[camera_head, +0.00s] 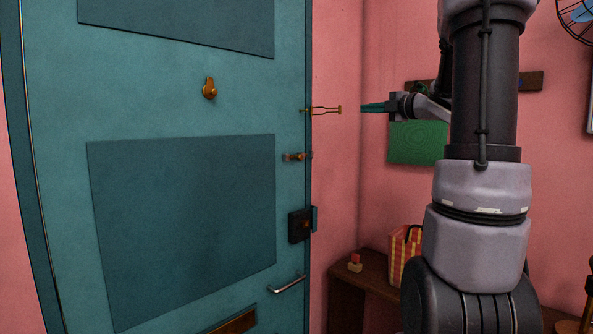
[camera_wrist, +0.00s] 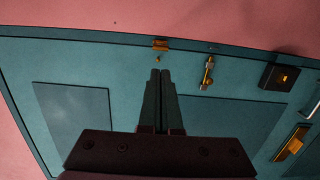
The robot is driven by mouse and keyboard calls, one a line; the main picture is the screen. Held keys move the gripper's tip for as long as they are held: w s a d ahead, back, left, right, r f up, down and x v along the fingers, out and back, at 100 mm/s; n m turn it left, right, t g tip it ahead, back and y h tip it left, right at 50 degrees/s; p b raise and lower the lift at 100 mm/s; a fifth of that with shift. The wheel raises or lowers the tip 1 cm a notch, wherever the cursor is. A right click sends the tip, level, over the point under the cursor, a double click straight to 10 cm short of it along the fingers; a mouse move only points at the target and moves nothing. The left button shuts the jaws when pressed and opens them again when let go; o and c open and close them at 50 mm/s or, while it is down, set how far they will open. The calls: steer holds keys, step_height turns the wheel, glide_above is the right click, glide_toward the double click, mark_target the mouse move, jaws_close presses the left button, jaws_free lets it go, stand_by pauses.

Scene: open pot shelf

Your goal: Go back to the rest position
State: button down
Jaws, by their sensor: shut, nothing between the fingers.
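My gripper (camera_head: 363,108) is at the end of my arm, right of the door's edge in the head view. Its teal fingers point left toward a thin brass latch piece (camera_head: 326,110) by the door frame, with a gap between them. In the wrist view my gripper (camera_wrist: 160,72) shows its two fingers side by side, shut and empty. The fingertips appear just below a small brass fitting (camera_wrist: 160,45) at the door's edge.
The door carries a brass knob-like piece (camera_head: 210,88), a bolt (camera_head: 296,157), a dark lock box (camera_head: 300,224) and a metal handle (camera_head: 287,284). A wooden bench (camera_head: 345,285) with a striped bag (camera_head: 402,255) stands below my arm. A green board (camera_head: 416,142) hangs behind it.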

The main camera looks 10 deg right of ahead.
steer(key=s+r+m+h, duration=0.1)
steer(key=s+m+h, duration=0.3)
steer(key=m, duration=0.5)
steer(key=s+m+h, duration=0.3)
steer(key=m+h, duration=0.4)
steer(key=m, duration=0.2)
steer(key=s+a+f+m+g+y, duration=0.2)
steer(key=s+a+f+m+g, duration=0.2)
steer(key=s+a+f, duration=0.3)
steer(key=s+a+f+m+g+y, duration=0.3)
steer(key=s+a+f+m+g, duration=0.2)
steer(key=s+a, duration=0.5)
steer(key=s+f, duration=0.2)
steer(key=s, duration=0.1)
steer(key=shift+f+y, duration=0.15)
steer(key=shift+y, duration=0.15)
